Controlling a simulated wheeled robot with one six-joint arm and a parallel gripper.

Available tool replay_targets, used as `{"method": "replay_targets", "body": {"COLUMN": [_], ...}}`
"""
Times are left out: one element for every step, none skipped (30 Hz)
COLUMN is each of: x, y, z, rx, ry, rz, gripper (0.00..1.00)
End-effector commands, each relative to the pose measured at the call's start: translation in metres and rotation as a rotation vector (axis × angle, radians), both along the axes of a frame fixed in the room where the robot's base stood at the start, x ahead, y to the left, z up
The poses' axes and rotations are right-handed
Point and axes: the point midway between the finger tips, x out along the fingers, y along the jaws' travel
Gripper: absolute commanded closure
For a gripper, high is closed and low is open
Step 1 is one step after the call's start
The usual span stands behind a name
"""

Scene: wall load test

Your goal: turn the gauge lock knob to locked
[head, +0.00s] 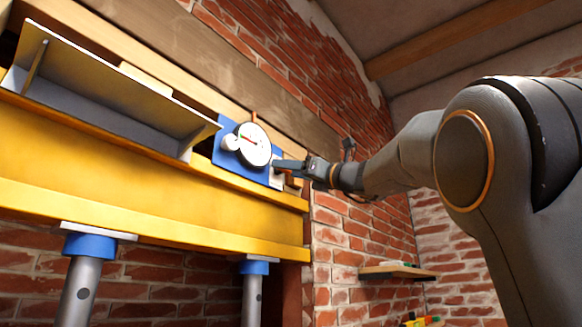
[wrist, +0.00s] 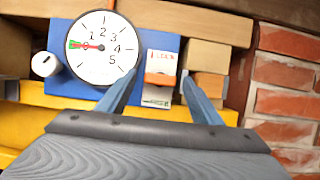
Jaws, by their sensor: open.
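The gauge (head: 256,152) is a round white dial on a blue plate (wrist: 143,42). In the wrist view its dial (wrist: 103,47) shows the red needle pointing left, towards a green mark. A round white knob (wrist: 45,64) with a short dark line sits at its lower left; it also shows in the head view (head: 229,142). Right of the dial, a white plate (wrist: 161,60) with small unreadable lettering carries an orange bar (wrist: 160,79) lying crosswise. My gripper (wrist: 158,73) is open, its fingers either side of the orange bar. Contact cannot be told.
A yellow beam (head: 150,170) runs below the gauge, on posts with blue collars (head: 90,245). A grey metal angle (head: 110,95) lies left of the gauge. Wooden blocks (wrist: 208,85) and a brick wall (wrist: 285,85) stand close on the right. A small shelf (head: 395,272) is lower right.

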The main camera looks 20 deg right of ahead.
Motion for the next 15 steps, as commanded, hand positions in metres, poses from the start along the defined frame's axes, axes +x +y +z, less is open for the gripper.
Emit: {"method": "replay_targets", "body": {"x": [0.0002, 0.0002, 0.0002, 0.0002, 0.0002, 0.0002, 0.0002, 0.0002, 0.0002, 0.0002, 0.0001, 0.0002, 0.0001, 0.0002, 0.0002], "y": [0.0, -0.0001, -0.0001, -0.0002, -0.0003, -0.0002, -0.0003, -0.0004, -0.0004, -0.0004, -0.0004, -0.0005, -0.0005, -0.0005, -0.0005], "z": [-0.0001, -0.0003, -0.0004, -0.0004, -0.0004, -0.0005, -0.0005, -0.0006, -0.0006, -0.0006, -0.0005, -0.0006, -0.0005, -0.0006, -0.0006], "rx": [0.0, 0.0, 0.0, 0.0, 0.0, 0.0, 0.0, 0.0, 0.0, 0.0, 0.0, 0.0, 0.0, -0.001, -0.001], "ry": [0.0, 0.0, 0.0, 0.0, 0.0, 0.0, 0.0, 0.0, 0.0, 0.0, 0.0, 0.0, 0.001, 0.0, 0.0], "rz": [0.0, 0.0, 0.0, 0.0, 0.0, -0.001, -0.001, -0.001, -0.001, -0.001, -0.001, -0.001, -0.001, -0.001, -0.001], "gripper": [0.41, 0.41, 0.41, 0.41, 0.41, 0.46, 0.51, 0.56, 0.63, 0.68, 0.73, 0.79, 0.82, 0.82, 0.82]}}
